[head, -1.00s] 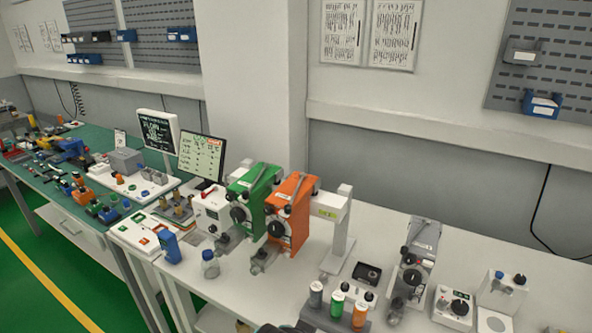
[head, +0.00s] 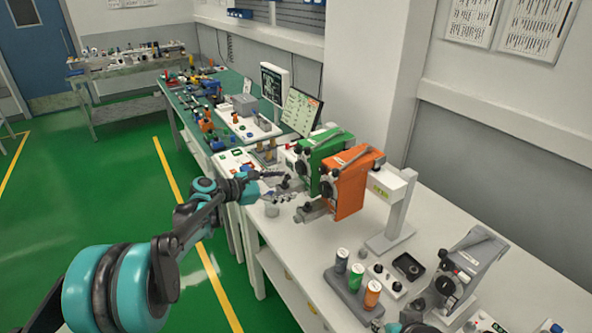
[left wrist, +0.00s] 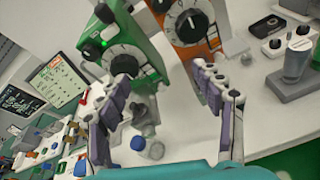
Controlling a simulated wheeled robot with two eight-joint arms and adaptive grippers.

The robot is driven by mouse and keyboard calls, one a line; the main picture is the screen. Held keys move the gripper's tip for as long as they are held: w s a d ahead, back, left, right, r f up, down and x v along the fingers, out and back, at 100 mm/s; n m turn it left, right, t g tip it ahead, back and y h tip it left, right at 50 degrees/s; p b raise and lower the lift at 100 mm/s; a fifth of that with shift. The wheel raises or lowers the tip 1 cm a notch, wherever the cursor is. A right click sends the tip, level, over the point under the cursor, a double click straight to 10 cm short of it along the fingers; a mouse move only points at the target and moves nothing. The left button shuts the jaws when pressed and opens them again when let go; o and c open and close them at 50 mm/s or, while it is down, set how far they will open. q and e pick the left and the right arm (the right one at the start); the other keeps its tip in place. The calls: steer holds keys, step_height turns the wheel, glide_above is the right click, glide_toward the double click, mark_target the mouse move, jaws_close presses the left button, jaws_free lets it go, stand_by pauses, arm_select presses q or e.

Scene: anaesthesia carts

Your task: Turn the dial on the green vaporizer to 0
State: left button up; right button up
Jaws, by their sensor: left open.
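The dial's setting is too small to read. My left gripper (head: 272,184) is open and empty, in front of the green vaporizer. In the left wrist view, its fingers (left wrist: 160,80) are spread wide; the left fingertip appears just below the dial, and the right one is below the orange vaporizer. Contact with the dial is not evident. My right gripper is not clearly visible.
A small clear bottle (left wrist: 154,150) stands on the bench below the fingers. A rack of coloured vials (head: 350,290) stands in front right. The green floor left of the bench is clear.

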mark_target(298, 169)
arm_select(q)
steer(key=w+a+f+n+t+h, duration=0.2)
steer(key=w+a+f+n+h, duration=0.1)
steer(key=w+n, duration=0.35)
steer(key=shift+m, duration=0.45)
steer(key=b+x, duration=0.1)
steer(key=x, duration=0.5)
steer(key=shift+w+r, duration=0.15)
steer(key=shift+w, duration=0.1)
steer(key=shift+x, duration=0.8)
steer(key=shift+r, duration=0.1)
steer(key=c, duration=1.2)
